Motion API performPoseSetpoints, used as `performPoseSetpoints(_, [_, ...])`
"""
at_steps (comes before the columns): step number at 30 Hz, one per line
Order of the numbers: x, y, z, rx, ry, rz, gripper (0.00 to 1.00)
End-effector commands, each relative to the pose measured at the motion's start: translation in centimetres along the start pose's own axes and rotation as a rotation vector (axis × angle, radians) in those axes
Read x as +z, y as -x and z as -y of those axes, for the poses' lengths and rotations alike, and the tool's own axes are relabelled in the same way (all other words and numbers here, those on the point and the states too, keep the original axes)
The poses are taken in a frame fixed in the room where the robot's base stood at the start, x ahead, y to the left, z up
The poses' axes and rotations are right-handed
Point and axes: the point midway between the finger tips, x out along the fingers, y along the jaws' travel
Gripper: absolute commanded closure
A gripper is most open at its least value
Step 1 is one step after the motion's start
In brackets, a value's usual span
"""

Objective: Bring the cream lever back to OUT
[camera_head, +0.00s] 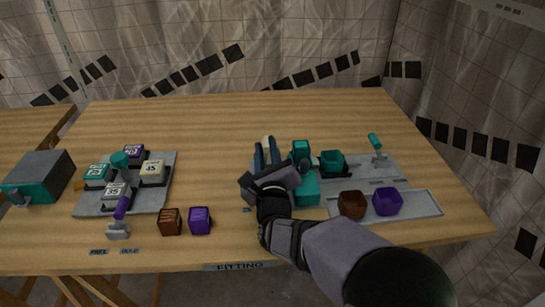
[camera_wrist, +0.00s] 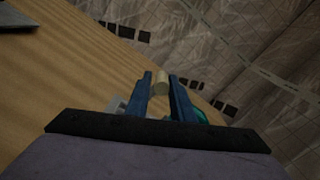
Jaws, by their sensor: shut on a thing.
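The cream lever (camera_head: 268,144) stands up between the blue fingers of my gripper (camera_head: 266,158) in the head view. In the wrist view its pale rounded end (camera_wrist: 161,80) shows between the two blue fingers of my gripper (camera_wrist: 160,84), which are shut on it. My gripper and wrist hide the lever's lower part and its base. I see no readable OUT mark near it.
A teal lever fixture (camera_head: 301,152) stands close right of my gripper, with a teal cup (camera_head: 332,160) beside it. Brown (camera_head: 352,204) and purple (camera_head: 387,201) cups sit on a grey tray (camera_head: 425,205). A grey panel (camera_head: 148,201) with numbered blocks lies left.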

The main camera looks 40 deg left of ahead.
Motion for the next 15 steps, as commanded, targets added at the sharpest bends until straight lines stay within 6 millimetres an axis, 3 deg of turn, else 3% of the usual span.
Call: performPoseSetpoints(15, [0.9,0.0,-3.2,-0.005,0.439,-0.005,1.0])
